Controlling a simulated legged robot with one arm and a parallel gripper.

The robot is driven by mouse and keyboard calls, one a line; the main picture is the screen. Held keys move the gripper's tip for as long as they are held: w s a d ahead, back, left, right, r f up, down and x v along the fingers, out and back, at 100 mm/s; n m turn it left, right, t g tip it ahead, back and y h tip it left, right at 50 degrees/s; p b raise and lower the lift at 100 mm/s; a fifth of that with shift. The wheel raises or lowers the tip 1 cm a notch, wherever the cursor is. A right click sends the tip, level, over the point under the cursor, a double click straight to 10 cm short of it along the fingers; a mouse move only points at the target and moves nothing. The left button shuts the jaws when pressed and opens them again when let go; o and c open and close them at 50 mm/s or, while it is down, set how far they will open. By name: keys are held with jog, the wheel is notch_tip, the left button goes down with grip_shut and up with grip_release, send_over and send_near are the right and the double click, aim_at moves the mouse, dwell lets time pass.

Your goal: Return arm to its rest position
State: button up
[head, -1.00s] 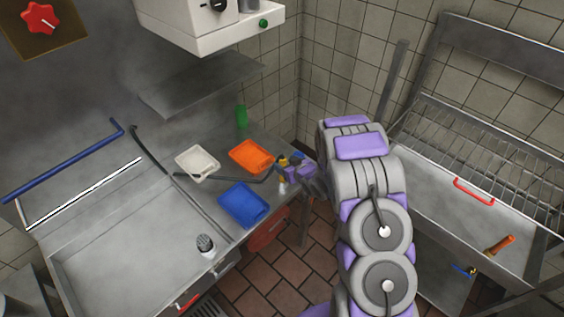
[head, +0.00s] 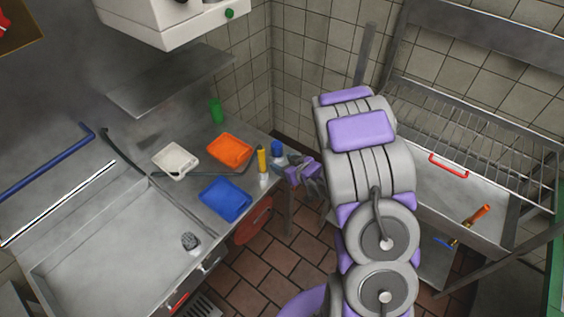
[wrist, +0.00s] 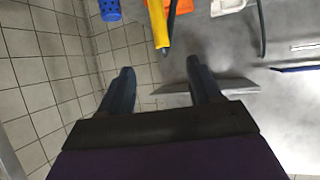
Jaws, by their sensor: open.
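My gripper (head: 290,163) is at the right end of the counter (head: 238,187) in the head view, on a bent purple and grey arm. In the wrist view my gripper (wrist: 159,72) has two dark fingers spread wide, with nothing between them. A yellow bottle (head: 262,160) and a blue item (head: 277,149) stand at the counter's end, just left of the gripper. The wrist view shows the yellow bottle (wrist: 158,25) and a blue perforated item (wrist: 110,10) beyond the fingertips, apart from them.
White (head: 175,161), orange (head: 229,150) and blue (head: 225,198) trays lie on the counter, with a green item (head: 216,111) behind. A sink (head: 110,255) is at left. A rack (head: 470,135) stands at right. Tiled floor (head: 262,262) is open between them.

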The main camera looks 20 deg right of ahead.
dwell(0.4)
jog(key=s+d+r+m+g+h+b, duration=0.3)
jog(key=s+d+r+g+h+b, duration=0.2)
jog(key=s+d+h, duration=0.3)
jog(key=s+a+r+g+y+b, duration=0.1)
jog(key=s+a, duration=0.3)
jog(key=s, duration=0.6)
jog(key=s+a+r+g+y+b, duration=0.1)
jog(key=s+a+g, duration=0.3)
jog(key=s, duration=0.7)
jog(key=s+a+r+m+g+y+b, duration=0.1)
jog(key=s+a+r+g+b, duration=0.2)
jog(key=s, duration=0.7)
jog(key=shift+s+a+y+b, duration=0.25)
jog(key=shift+a+y+b, duration=0.1)
jog(key=shift+a, duration=0.7)
